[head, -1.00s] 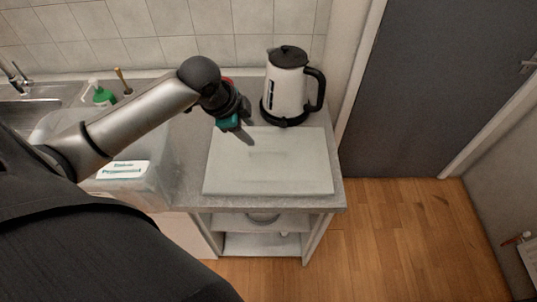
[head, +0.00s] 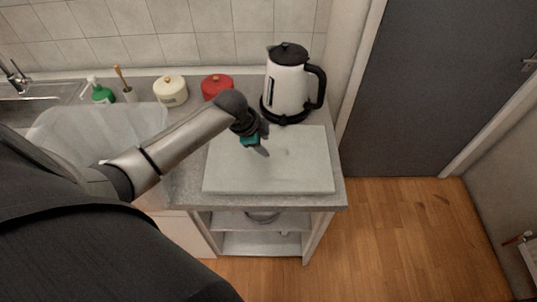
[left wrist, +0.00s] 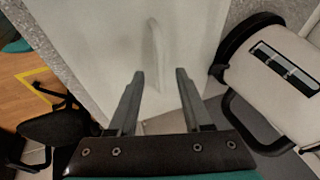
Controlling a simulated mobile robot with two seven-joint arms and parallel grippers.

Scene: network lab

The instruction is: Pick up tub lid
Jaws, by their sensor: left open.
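The tub lid (head: 300,165) is a flat, pale grey-white rectangle lying on the counter in front of the kettle. A raised grip (left wrist: 155,48) stands out from its surface in the left wrist view, just beyond my fingertips. My left gripper (head: 263,144) is over the middle of the lid, fingers pointing down. In the left wrist view the gripper (left wrist: 160,72) is open with nothing between its fingers. In the head view my gripper partly hides the lid's grip. My right gripper is not in view.
A white kettle (head: 285,85) with a black handle stands right behind the lid. A clear tub (head: 150,118) stands left of the lid. A red pot (head: 217,85) and a cream pot (head: 170,91) stand along the back. The counter ends right of the lid.

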